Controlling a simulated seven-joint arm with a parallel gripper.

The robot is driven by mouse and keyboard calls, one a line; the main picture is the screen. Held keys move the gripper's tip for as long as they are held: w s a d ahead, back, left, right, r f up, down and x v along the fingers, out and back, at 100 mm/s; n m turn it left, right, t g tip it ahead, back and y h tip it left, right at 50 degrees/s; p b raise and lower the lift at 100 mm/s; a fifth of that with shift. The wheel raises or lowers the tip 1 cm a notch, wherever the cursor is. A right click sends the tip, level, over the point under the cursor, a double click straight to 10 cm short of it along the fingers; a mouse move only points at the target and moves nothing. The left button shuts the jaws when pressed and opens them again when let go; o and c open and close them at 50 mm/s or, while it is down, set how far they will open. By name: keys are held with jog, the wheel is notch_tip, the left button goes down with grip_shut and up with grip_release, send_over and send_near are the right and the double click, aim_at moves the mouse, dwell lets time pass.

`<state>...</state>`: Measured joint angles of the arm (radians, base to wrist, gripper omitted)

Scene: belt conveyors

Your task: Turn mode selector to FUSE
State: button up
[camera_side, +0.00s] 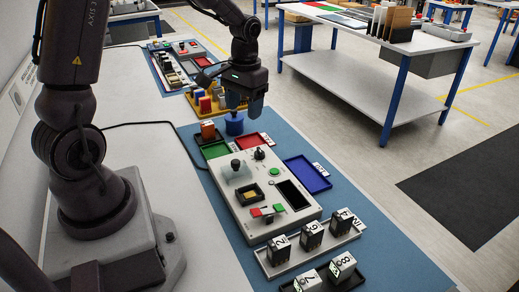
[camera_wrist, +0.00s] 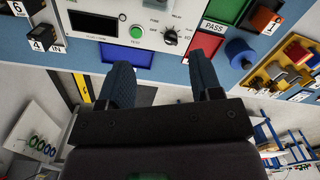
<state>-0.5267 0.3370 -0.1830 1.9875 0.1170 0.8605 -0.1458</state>
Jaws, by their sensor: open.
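The mode selector is a small black knob (camera_side: 259,154) on the light grey test panel (camera_side: 240,205), near its far end. In the wrist view the knob (camera_wrist: 171,38) shows at the top, right of a green button (camera_wrist: 137,32). Small lettering surrounds it; its pointer setting is too small to tell for certain. My gripper (camera_side: 244,102) is open and empty above the far end of the panel, apart from the knob. In the wrist view its two dark blue fingers (camera_wrist: 165,75) are spread, with the knob beyond their tips.
A blue cylinder (camera_side: 234,125) stands beyond the panel near my gripper. Red (camera_side: 247,142) and blue (camera_side: 318,182) trays lie right of the panel, a green tray (camera_side: 215,151) at its far end. A black-handled lever (camera_side: 236,165) stands beside the knob. Numbered blocks (camera_side: 312,234) stand at the near end.

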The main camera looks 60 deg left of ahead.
aim_at(259, 149)
jog(key=w+a+f+n, duration=0.2)
jog(key=w+a+f, duration=0.3)
jog(key=w, duration=0.1)
jog(key=shift+t, duration=0.3)
jog(key=f, duration=1.2)
jog(key=shift+w+d+f, duration=0.1)
jog(key=shift+d+f, duration=0.15)
jog(key=shift+f, duration=0.15)
jog(key=c, duration=0.9)
